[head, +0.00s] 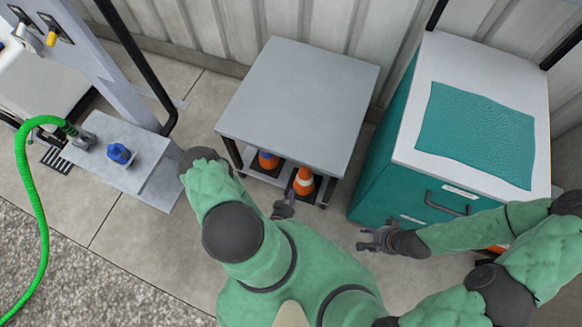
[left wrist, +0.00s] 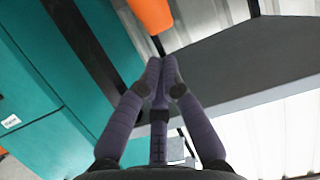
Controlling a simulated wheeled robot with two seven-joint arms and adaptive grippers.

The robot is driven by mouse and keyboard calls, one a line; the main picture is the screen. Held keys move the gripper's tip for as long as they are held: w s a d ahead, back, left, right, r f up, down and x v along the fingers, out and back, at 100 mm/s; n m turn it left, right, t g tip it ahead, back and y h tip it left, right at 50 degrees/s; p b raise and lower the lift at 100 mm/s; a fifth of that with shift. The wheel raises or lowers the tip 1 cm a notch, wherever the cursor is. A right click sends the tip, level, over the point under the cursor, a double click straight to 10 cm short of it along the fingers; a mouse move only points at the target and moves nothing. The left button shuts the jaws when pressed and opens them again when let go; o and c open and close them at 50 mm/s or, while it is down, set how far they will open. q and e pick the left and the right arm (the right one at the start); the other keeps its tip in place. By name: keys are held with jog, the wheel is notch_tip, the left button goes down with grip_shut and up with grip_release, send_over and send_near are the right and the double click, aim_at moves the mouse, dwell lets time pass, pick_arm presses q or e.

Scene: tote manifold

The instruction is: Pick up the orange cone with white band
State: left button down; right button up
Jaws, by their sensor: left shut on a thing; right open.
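The orange cone with white band (head: 305,181) stands under the front edge of a grey table, on a low shelf. My left gripper (head: 284,207) is just in front of it. In the left wrist view its fingers (left wrist: 160,66) are drawn together, and part of an orange cone (left wrist: 152,13) shows just beyond the tips. It is shut on the cone, though the contact itself is not clear to see. The cone's white band does not show there. My right gripper (head: 375,240) is open and empty, to the right and nearer my body.
A second orange cone with a blue band (head: 267,160) stands left of it. The grey tabletop (head: 300,95) overhangs both. A teal cabinet (head: 385,165) stands close on the right. A grey bench (head: 160,175) with a blue object (head: 119,153) is at left.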

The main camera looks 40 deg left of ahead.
pick_arm(q)
jog(key=shift+s+d, duration=0.15)
jog(key=shift+s, duration=0.5)
